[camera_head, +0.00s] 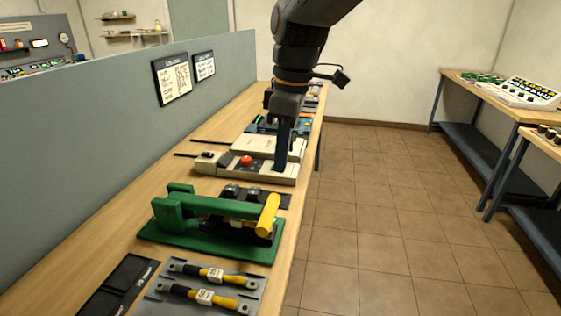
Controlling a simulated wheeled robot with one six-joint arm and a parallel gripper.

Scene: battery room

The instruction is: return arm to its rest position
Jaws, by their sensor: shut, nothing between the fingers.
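My arm comes down from the top middle of the head view, with dark links and an orange ring. My gripper (281,164) points down with its fingers together and nothing visible between them. It is over the right part of a beige device with a red button (246,160) on the long wooden bench (150,212). The fingertips overlap a small dark green spot on that device. I cannot tell whether they touch it.
A green press with a yellow handle (268,214) stands nearer on the bench. In front lies a grey tray (233,282) with yellow-black tools. A grey partition (90,130) runs along the left. Tiled floor (385,215) is clear to the right, before blue-legged tables (480,150).

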